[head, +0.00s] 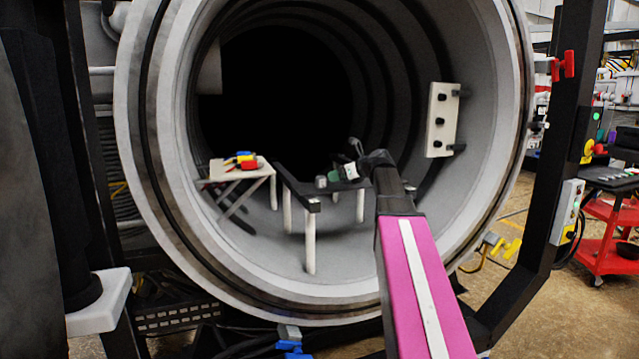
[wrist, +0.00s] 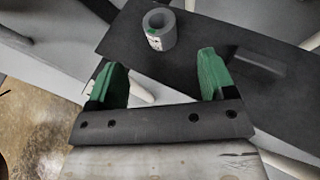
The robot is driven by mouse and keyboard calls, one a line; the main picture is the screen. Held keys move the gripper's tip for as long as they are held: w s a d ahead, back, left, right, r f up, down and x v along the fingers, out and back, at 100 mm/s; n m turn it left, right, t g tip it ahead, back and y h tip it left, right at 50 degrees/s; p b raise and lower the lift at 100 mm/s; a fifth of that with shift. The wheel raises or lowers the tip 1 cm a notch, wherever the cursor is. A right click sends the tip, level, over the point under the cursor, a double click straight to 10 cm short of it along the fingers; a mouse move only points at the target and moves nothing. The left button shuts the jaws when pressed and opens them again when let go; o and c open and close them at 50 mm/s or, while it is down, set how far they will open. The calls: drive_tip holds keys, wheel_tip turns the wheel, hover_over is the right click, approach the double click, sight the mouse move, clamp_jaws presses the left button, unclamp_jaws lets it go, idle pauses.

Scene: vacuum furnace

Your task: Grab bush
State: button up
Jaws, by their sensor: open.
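The bush (wrist: 154,40) is a short grey hollow cylinder with a small green mark and a pale label. It stands on a dark flat surface (wrist: 215,40) in the wrist view, just beyond my fingertips. In the head view the bush (head: 321,182) appears as a small grey shape beside my green fingers. My gripper (wrist: 162,65) is open, with its two green fingers apart and nothing between them. In the wrist view the bush lies ahead of the gap between the fingers, slightly left of its middle. My gripper also shows in the head view (head: 341,174), small and partly hidden by my wrist.
The dark table (head: 296,187) stands inside the round furnace chamber (head: 480,190). A pale table (head: 216,174) to its left holds red, yellow and blue tools (head: 246,162). A white panel (head: 441,120) sticks out from the chamber's right wall.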

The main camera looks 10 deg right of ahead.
sight(321, 177)
drive_tip(key=x, duration=0.4)
drive_tip(key=shift+w+a+f, duration=0.1)
drive_tip(key=shift+w+a, duration=0.05)
drive_tip(key=x, duration=0.4)
drive_tip(key=shift+w+a+r, duration=0.3)
drive_tip(key=shift+w+a+f, duration=0.15)
drive_tip(key=shift+a, duration=0.05)
drive_tip(key=c, duration=1.2)
